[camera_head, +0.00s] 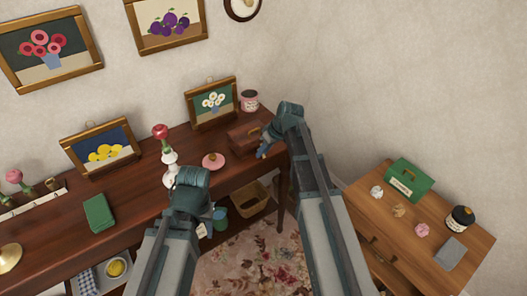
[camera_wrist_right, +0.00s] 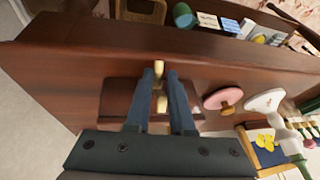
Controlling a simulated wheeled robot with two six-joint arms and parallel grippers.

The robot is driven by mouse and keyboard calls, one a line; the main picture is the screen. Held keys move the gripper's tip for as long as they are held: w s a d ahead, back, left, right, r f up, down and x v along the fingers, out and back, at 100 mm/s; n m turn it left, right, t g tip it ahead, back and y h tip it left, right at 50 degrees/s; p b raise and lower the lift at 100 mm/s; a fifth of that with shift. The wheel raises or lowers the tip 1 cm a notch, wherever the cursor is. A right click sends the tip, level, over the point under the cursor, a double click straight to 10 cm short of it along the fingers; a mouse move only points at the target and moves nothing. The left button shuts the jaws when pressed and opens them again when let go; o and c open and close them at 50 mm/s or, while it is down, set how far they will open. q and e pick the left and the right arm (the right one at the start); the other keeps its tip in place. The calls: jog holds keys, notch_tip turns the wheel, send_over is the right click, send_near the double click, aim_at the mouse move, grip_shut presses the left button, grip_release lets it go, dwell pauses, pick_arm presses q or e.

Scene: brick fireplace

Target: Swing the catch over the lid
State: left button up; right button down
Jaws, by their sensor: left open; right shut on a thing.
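A small dark brown box with a lid (camera_head: 243,138) sits on the dark wooden desk, toward its right end. It shows in the right wrist view (camera_wrist_right: 115,98) behind my fingers. My right gripper (camera_head: 265,151) is at the box's near right side. In the right wrist view its fingers (camera_wrist_right: 159,75) are closed on a small pale brass piece (camera_wrist_right: 158,67), which looks like the catch. A second brass piece (camera_wrist_right: 162,104) shows between the fingers over the box. Part of the box is hidden by my fingers. My left gripper (camera_head: 207,222) is open and empty at the desk's front edge.
On the desk (camera_head: 130,190) stand a pink round lid-like dish (camera_head: 213,161), a white vase (camera_head: 170,168), a green book (camera_head: 99,213), a jar (camera_head: 249,101) and framed pictures. A side cabinet (camera_head: 358,207) with small objects is at right. A basket (camera_head: 246,204) is below.

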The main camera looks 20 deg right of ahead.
jog(key=shift+w+d, duration=0.1)
jog(key=shift+w+r+g+h+p, duration=0.3)
jog(key=shift+r+g+p, duration=0.25)
jog(key=shift+p, duration=0.25)
jog(key=shift+w+r+g+h+p, duration=0.1)
jog(key=shift+w+g+h+p, duration=0.1)
jog(key=shift+g+p, duration=0.3)
jog(key=shift+w+r+g+h+p, duration=0.1)
jog(key=shift+g+h+p, duration=0.1)
jog(key=shift+g, duration=0.45)
jog(key=shift+w+r+m+g+h, duration=0.1)
jog(key=shift+r+m+g+h, duration=0.1)
jog(key=shift+g, duration=0.3)
jog(key=shift+r+m+g+h, duration=0.1)
jog(key=shift+m+g+h, duration=0.1)
jog(key=shift+g, duration=0.3)
jog(key=shift+w+a+r+g+h, duration=0.2)
jog(key=shift+g+h, duration=0.1)
jog(key=shift+g, duration=0.6)
jog(key=c, duration=0.9)
grip_release()
jog(key=shift+s, duration=0.1)
jog(key=shift+r, duration=0.1)
